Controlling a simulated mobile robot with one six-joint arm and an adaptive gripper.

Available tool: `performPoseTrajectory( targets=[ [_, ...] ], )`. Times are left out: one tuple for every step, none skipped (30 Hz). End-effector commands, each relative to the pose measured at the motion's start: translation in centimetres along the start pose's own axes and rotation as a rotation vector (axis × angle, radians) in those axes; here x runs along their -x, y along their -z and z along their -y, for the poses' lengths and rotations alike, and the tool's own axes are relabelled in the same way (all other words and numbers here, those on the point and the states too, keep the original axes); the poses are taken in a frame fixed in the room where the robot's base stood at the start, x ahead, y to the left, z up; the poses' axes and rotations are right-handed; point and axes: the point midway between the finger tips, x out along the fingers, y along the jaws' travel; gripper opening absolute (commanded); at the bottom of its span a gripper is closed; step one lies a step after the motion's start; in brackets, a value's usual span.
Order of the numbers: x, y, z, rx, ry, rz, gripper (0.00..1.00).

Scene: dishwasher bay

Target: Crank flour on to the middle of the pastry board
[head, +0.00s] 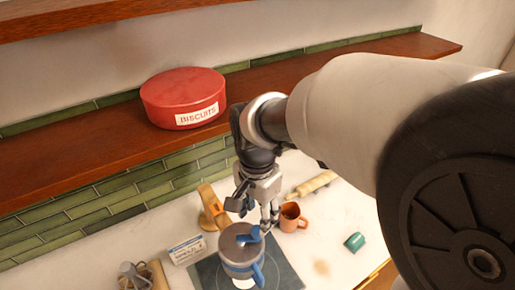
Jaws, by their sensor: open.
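A grey flour sifter (241,262) with blue fittings stands over a dark grey board (207,274), which I take to be the pastry board. A blue crank piece (250,237) shows at the sifter's top, and a blue handle (259,275) is on its near right side. My gripper (257,214) is open, pointing down just behind and above the sifter's top. I cannot tell whether a finger touches the crank. A small white patch (243,284) shows at the sifter's foot. The sifter hides much of the board, and the frame cuts off its near edge.
An orange mug (291,219) stands right of my gripper, with a rolling pin (318,184) behind. A wooden object (211,210) and a label card (187,249) are left. A green cup (355,242) lies right. A red biscuit tin (184,98) sits on the shelf (60,170).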

Motion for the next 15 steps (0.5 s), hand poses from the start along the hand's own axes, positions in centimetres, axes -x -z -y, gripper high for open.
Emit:
performPoseTrajectory(
  targets=[
    [1.2, 0.1, 0.1, 0.0, 0.006, -0.003, 0.45],
    [1.8, 0.0, 0.1, 0.0, 0.005, -0.002, 0.45],
    [2.6, 0.0, 0.1, 0.0, 0.004, -0.002, 0.45],
    [3.2, 0.1, 0.1, 0.0, 0.005, -0.002, 0.45],
    [3.7, 0.0, 0.1, 0.0, 0.003, -0.001, 0.45],
    [4.3, 0.0, 0.1, 0.0, 0.004, -0.002, 0.45],
    [4.7, 0.0, 0.1, 0.0, 0.003, -0.001, 0.45],
    [5.0, 0.0, 0.1, 0.0, 0.003, -0.001, 0.45],
    [5.4, 0.0, 0.0, 0.0, 0.001, -0.001, 0.45],
    [5.7, 0.0, 0.1, 0.0, 0.001, -0.001, 0.45],
    [5.9, 0.0, 0.1, 0.0, 0.001, -0.001, 0.45],
    [6.1, 0.0, 0.0, 0.0, 0.0, 0.0, 0.45],
    [6.2, 0.0, 0.0, 0.0, -0.001, 0.0, 0.45],
    [6.2, 0.0, 0.0, 0.0, -0.001, 0.0, 0.45],
    [6.3, 0.0, 0.0, 0.0, -0.001, 0.001, 0.45]
  ],
)
